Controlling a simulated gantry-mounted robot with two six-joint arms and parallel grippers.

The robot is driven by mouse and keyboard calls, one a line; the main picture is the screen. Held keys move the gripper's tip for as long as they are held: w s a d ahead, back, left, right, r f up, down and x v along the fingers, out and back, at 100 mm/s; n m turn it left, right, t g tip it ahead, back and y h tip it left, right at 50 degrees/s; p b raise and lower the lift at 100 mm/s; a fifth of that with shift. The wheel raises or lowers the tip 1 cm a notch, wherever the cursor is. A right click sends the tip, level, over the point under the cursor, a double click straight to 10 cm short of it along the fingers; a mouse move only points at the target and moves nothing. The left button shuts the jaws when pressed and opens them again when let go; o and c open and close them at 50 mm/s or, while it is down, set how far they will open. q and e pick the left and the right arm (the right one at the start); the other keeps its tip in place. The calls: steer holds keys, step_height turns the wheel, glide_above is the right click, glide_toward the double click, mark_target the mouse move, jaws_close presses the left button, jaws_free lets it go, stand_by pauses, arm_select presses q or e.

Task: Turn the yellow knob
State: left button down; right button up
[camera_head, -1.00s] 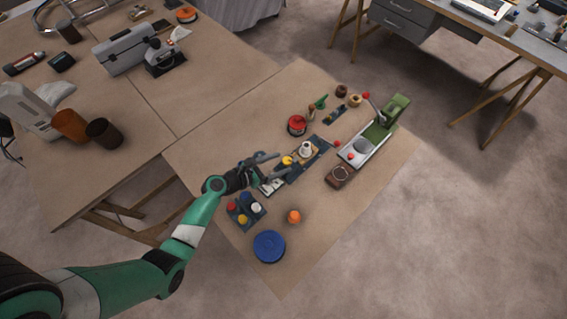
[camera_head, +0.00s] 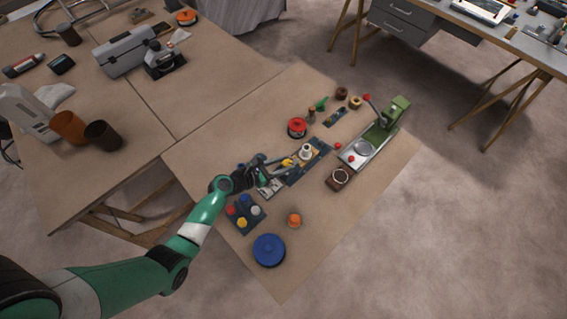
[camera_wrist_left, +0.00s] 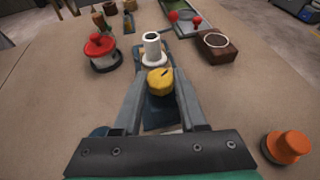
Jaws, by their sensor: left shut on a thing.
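The yellow knob (camera_head: 287,162) sits on a dark blue base plate (camera_head: 318,149), beside a white cylindrical fitting (camera_head: 306,152). In the left wrist view the yellow knob (camera_wrist_left: 160,83) is between the two grey fingers, with the white fitting (camera_wrist_left: 152,50) just behind it. My left gripper (camera_head: 284,165) is shut on the knob, its fingers on either side of it. The knob's lower part is partly hidden by the fingers. My right gripper is not in view.
A red-topped round container (camera_head: 297,127) stands behind the plate. A green and silver press (camera_head: 370,140) and a brown block (camera_head: 339,178) are to the right. A block with coloured buttons (camera_head: 246,213), an orange knob (camera_head: 294,219) and a blue disc (camera_head: 269,250) lie in front.

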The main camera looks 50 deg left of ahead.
arm_select(q)
steer(key=shift+d+r+n+y+p, duration=0.15)
steer(key=shift+n+y+p, duration=0.3)
steer(key=shift+p, duration=0.4)
steer(key=n+y+p, duration=0.2)
steer(key=y+p, duration=0.1)
steer(key=n+y+p, duration=0.1)
steer(key=p, duration=0.1)
steer(key=shift+d+r+n, duration=0.15)
steer(key=shift+d+n, duration=0.1)
steer(key=shift+d, duration=0.05)
steer(key=shift+w+n+g+y+p, duration=0.15)
steer(key=shift+n+g+y+p, duration=0.15)
steer(key=shift+n+y+p, duration=0.3)
steer(key=shift+d+n+y, duration=0.1)
steer(key=shift+n+y, duration=0.2)
steer(key=shift+y, duration=0.25)
steer(key=shift+w+f+n+g+y+b, duration=0.1)
steer(key=shift+f+n+g+y+b, duration=0.25)
steer(key=shift+n+g+y, duration=0.45)
steer(key=n+g+y+b, duration=0.1)
steer(key=n+y+b, duration=0.1)
steer(key=shift+d+n+y, duration=0.15)
steer(key=shift+n+y, duration=0.15)
steer(key=shift+n+g+y+b, duration=0.3)
steer(key=shift+n+g+b, duration=0.1)
